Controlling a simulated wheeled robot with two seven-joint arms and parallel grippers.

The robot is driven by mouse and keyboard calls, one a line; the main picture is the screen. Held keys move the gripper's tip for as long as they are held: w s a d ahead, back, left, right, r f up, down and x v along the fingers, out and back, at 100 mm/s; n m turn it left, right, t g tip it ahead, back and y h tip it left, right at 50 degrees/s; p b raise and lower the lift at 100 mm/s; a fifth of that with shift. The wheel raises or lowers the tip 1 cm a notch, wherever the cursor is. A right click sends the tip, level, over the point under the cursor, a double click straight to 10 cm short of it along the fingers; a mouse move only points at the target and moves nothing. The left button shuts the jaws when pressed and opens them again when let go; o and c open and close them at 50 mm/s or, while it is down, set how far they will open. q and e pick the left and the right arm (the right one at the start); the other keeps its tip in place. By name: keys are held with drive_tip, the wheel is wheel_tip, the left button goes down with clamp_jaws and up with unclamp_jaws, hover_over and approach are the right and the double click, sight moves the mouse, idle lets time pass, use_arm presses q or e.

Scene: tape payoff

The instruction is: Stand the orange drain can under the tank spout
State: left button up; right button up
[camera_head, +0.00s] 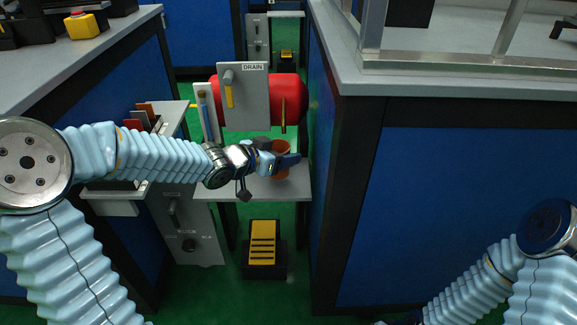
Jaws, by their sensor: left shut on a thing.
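The orange drain can (281,148) is on or just above the grey shelf (294,187) below the red tank (291,96). I cannot tell whether it touches the shelf. My left gripper (283,159) reaches in from the left and is shut on the can, hiding part of it. The tank spout (283,117) is a thin brass pipe that points down, and the can's rim shows close below it. A grey plate marked DRAIN (243,98) with a yellow handle stands in front of the tank. My right arm shows at the lower right, but its gripper is outside the view.
A blue-sided counter (459,205) stands close on the right of the shelf. Another bench (77,57) is at the left with a yellow box (86,26). A yellow pedal (262,243) sits on the green floor below. Upright folders (146,112) stand left of the tank.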

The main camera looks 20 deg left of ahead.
use_arm(q)
drive_tip(key=shift+w+d, duration=0.4)
drive_tip(key=shift+w, duration=0.3)
drive_tip(key=f+b, duration=0.1)
drive_tip(key=f, duration=0.1)
drive_tip(key=f+b, duration=0.1)
drive_tip(key=shift+w+d+f+b, duration=0.1)
drive_tip(key=shift+w+d+b, duration=0.15)
drive_tip(key=shift+w+b, duration=0.1)
drive_tip(key=shift+f, duration=0.35)
drive_tip(key=o, duration=1.1)
drive_tip(key=shift+c, duration=0.2)
drive_tip(key=shift+s+a+r+p, duration=0.2)
drive_tip(key=shift+r+p, duration=0.1)
drive_tip(key=shift+r, duration=0.1)
drive_tip(key=p+v, duration=0.5)
drive_tip(key=v, duration=0.6)
drive_tip(key=shift+s, duration=0.2)
drive_tip(key=shift+a, duration=0.15)
